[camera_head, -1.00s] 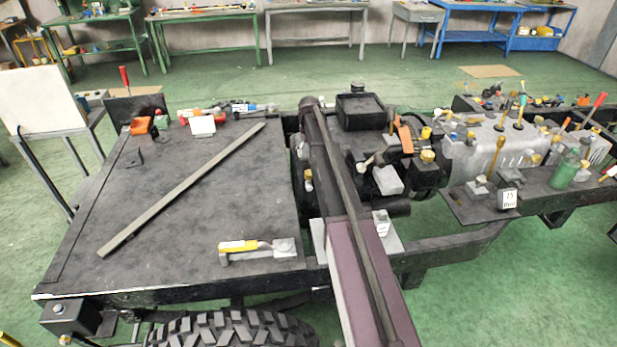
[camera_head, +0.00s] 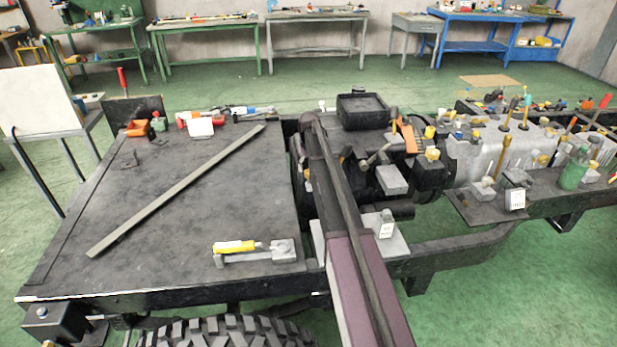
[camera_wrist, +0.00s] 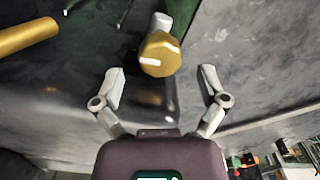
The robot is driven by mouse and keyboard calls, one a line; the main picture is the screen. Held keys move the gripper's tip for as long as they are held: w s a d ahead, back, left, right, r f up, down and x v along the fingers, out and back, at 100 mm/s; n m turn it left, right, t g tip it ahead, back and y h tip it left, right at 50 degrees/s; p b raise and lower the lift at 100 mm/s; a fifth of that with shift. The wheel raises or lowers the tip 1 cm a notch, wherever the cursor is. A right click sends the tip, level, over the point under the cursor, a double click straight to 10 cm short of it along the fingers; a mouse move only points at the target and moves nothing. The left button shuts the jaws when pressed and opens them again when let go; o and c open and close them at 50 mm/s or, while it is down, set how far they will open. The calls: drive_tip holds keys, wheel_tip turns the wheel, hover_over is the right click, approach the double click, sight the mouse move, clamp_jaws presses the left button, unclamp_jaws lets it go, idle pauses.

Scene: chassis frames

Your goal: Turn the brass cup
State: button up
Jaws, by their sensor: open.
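The brass cup (camera_wrist: 160,54) shows in the wrist view as a gold, faceted cap on a light grey stem. It is straight ahead of my gripper (camera_wrist: 161,82), roughly centred between the two fingertips and a little beyond them. My gripper is open, with its fingers spread wide and nothing between them. No contact with the cup is visible. In the head view my arm covers the gripper, and I cannot tell which of the small brass parts there is this cup.
A longer brass cylinder (camera_wrist: 22,36) lies at the upper left of the wrist view. In the head view, a dark flat deck (camera_head: 150,235) carries a long grey bar (camera_head: 180,188) and a yellow-handled tool (camera_head: 236,247). The engine block (camera_head: 480,152) with several upright tools stands to the right.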

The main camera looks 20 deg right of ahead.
drive_tip(key=shift+f+b, duration=1)
drive_tip(key=shift+f, duration=0.3)
drive_tip(key=c, duration=1.1)
